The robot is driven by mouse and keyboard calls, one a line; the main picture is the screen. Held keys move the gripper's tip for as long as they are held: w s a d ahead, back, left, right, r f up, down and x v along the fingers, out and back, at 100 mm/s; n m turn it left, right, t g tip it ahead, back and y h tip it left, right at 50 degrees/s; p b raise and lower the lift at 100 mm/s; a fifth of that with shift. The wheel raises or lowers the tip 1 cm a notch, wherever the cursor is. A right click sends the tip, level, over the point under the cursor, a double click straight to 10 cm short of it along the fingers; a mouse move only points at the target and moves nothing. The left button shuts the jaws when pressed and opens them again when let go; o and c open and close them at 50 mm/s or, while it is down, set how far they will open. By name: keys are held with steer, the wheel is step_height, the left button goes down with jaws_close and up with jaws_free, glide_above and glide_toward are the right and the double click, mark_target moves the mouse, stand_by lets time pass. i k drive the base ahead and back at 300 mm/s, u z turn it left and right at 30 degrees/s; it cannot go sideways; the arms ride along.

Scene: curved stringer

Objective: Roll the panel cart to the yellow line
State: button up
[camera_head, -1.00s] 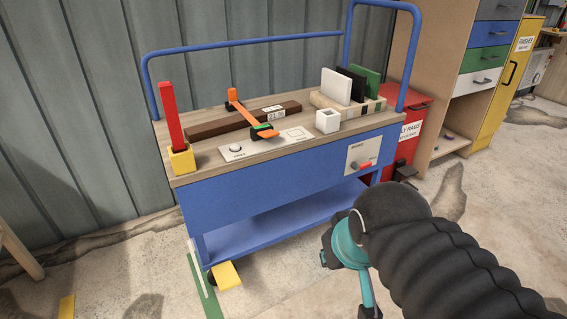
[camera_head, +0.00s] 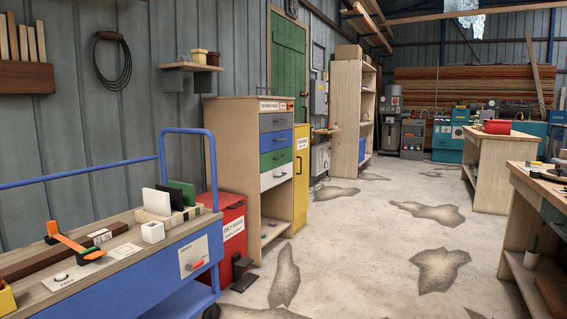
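The panel cart (camera_head: 148,275) is blue with a wooden top and blue rail handles, and it stands at the lower left against the grey wall. On its top are an orange clamp (camera_head: 72,243) on a dark wooden strip, a small white block (camera_head: 153,232), and a rack holding white, black and green panels (camera_head: 166,202). A panel with a red-tipped lever (camera_head: 195,266) is on its front side. One black wheel (camera_head: 212,311) shows under its right end. The yellow line is not visible in this view. My gripper is out of view.
A red bin (camera_head: 232,232) stands right beside the cart's right end, with a black pedal-like object (camera_head: 242,272) at its foot. A drawer cabinet (camera_head: 250,165) and a yellow cabinet (camera_head: 301,180) follow. Concrete floor (camera_head: 360,240) with dark patches is open to the right, up to the workbenches (camera_head: 535,215).

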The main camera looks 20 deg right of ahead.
mark_target(143, 274)
steer(key=z, duration=0.8)
steer(key=i, duration=1.05)
steer(key=u, duration=0.55)
